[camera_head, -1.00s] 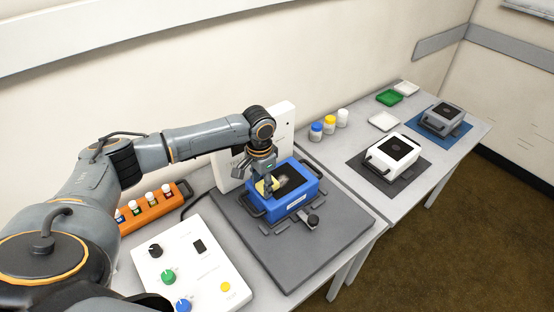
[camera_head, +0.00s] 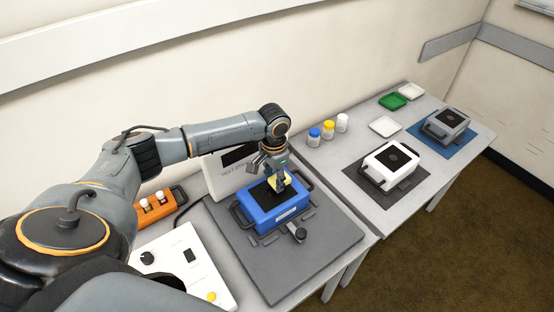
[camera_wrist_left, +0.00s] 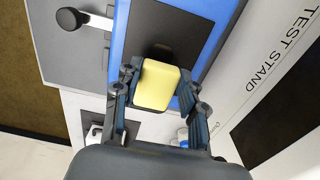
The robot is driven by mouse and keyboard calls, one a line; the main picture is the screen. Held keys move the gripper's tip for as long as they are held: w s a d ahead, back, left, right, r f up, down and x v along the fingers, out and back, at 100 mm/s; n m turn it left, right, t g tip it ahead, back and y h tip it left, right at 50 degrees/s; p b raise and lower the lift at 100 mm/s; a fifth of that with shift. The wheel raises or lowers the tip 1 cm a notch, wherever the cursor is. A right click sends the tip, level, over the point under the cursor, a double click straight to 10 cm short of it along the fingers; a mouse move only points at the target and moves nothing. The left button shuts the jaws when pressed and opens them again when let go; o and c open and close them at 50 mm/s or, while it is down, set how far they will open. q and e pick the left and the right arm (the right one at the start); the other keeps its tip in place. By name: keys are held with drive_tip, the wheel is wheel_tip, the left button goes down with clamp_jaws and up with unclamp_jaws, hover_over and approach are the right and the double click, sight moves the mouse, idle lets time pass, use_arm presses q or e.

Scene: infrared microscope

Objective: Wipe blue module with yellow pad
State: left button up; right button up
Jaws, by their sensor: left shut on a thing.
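The blue module (camera_head: 264,222) sits on a grey plate, with a dark panel (camera_head: 297,198) on its top. My left gripper (camera_head: 277,180) is over that panel, pointing down. It is shut on the yellow pad (camera_head: 271,184). In the left wrist view the pad (camera_wrist_left: 156,86) is between the two fingers (camera_wrist_left: 157,78), and the module's blue rim (camera_wrist_left: 120,32) and dark panel (camera_wrist_left: 165,32) lie beyond it. The pad is at or just above the panel; I cannot tell whether it touches. The gripper hides part of the panel. My right gripper is not in view.
The white test stand (camera_head: 222,178) rises close behind the module. An orange rack (camera_head: 158,208) and white control box (camera_head: 205,272) are at left. A white module (camera_head: 386,177), bottles (camera_head: 328,128), trays (camera_head: 383,125) and a grey module (camera_head: 445,124) stand to the right.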

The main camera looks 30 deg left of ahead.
use_arm(q)
drive_tip(key=r+p, duration=0.1)
drive_tip(key=s+r+p, duration=0.1)
drive_tip(key=r, duration=0.1)
drive_tip(key=shift+a, duration=0.15)
drive_tip(key=shift+r+p, duration=0.2)
drive_tip(key=shift+p, duration=0.3)
drive_tip(key=shift+w+r+p, duration=0.3)
drive_tip(key=shift+r+p, duration=0.2)
drive_tip(key=shift+r, duration=0.1)
drive_tip(key=shift+s+r+p, duration=0.1)
drive_tip(key=shift+r+p, duration=0.2)
drive_tip(key=shift+r, duration=0.2)
drive_tip(key=shift+s+r, duration=0.15)
drive_tip(key=shift+s, duration=0.05)
drive_tip(key=shift+w, duration=0.15)
